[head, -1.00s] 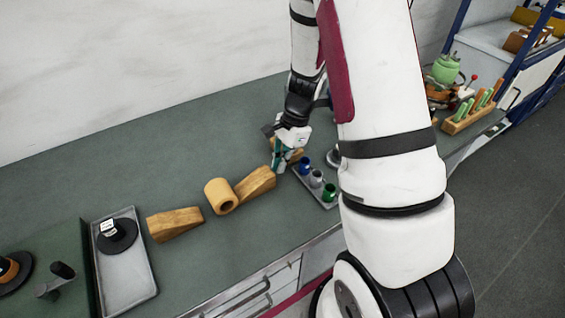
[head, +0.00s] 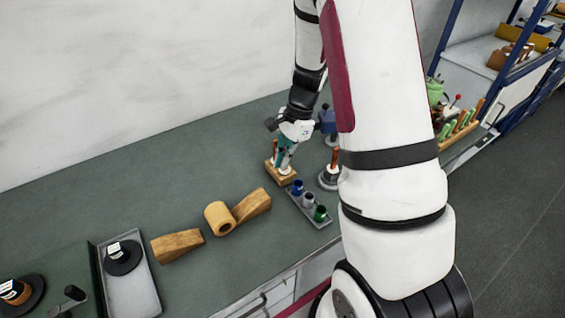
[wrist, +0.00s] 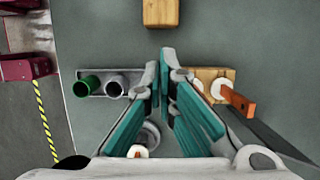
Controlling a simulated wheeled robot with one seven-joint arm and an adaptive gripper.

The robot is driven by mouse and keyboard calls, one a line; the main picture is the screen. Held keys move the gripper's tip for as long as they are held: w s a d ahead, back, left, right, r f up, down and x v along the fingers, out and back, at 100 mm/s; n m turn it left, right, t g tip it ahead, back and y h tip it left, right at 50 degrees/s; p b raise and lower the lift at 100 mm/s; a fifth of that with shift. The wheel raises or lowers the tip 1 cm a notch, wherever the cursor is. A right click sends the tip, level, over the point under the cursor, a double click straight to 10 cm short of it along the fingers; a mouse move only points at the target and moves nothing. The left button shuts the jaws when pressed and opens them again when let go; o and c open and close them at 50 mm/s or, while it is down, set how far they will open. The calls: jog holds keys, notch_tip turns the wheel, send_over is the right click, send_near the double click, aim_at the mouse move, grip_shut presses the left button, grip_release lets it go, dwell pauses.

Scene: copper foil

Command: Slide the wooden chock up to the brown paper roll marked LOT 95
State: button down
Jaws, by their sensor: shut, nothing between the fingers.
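A brown paper roll (head: 219,217) lies on the green bench between two wooden chocks. The right chock (head: 252,205) is close to the roll's right side; whether they touch I cannot tell. The left chock (head: 177,245) lies to the roll's left with a small gap. No LOT 95 marking is readable on the roll. My gripper (head: 284,165) is shut and empty, beyond the right chock, at a small wooden block. In the wrist view, my fingers (wrist: 162,66) converge, and a wooden piece, probably the right chock (wrist: 161,13), shows at the top edge.
The small wooden block (head: 281,175) holds white discs and a wooden-handled tool. A tray of coloured cylinders (head: 309,204) stands in front of it. A grey tray (head: 131,288) with a labelled black reel (head: 122,256) lies at left. The bench behind the roll is clear.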

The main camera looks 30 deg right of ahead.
jog(key=c, duration=1.5)
grip_release()
jog(key=shift+a, duration=0.15)
jog(key=o, duration=0.5)
jog(key=shift+a, duration=0.2)
jog(key=shift+c, duration=0.2)
jog(key=shift+o, duration=1)
jog(key=shift+a+r+h, duration=0.15)
jog(key=shift+a+h, duration=0.15)
jog(key=shift+a, duration=0.1)
notch_tip(320, 180, up, 3)
jog(key=h+p, duration=0.1)
jog(key=h, duration=0.2)
send_over(262, 194)
notch_tip(262, 194, down, 14)
jog(key=shift+r, duration=0.1)
